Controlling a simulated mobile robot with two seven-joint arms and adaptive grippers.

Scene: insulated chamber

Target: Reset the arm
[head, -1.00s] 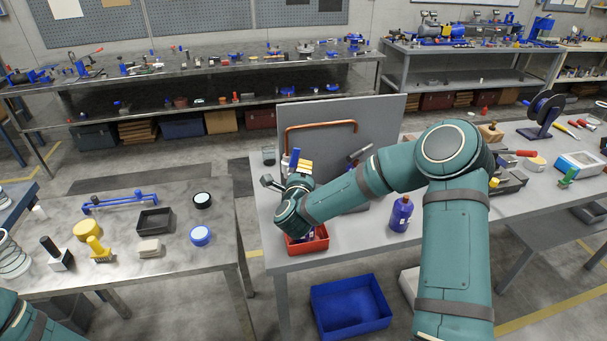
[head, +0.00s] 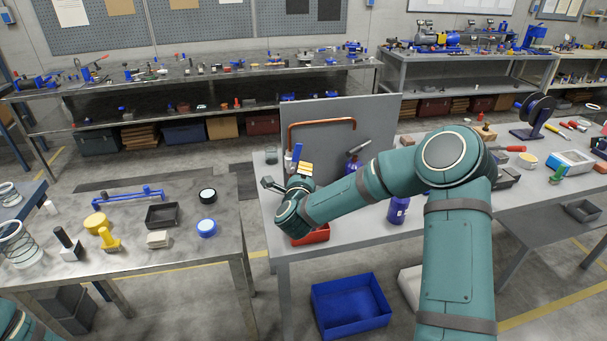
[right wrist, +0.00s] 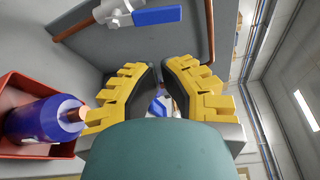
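My right arm reaches in from the right in the head view, bent at the elbow above the grey workbench (head: 440,270). Its gripper (head: 305,168) is near an upright grey panel (head: 365,115) with a copper pipe (head: 320,124). In the right wrist view, the yellow fingers of the right gripper (right wrist: 159,68) stand apart with nothing seen between them. A blue-handled valve (right wrist: 156,15) is beyond the fingertips. A red bin (right wrist: 12,95) holding a purple-blue bottle (right wrist: 38,120) is left of the fingers. My left gripper is out of view; only a bit of that arm shows at bottom left.
The red bin (head: 318,236) is partly hidden under my right wrist. A purple bottle (head: 397,211) stands close to the forearm; another (head: 353,166) is by the panel. A blue bin (head: 350,305) is below the bench. A left table (head: 190,265) holds small parts, with a gap between the tables.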

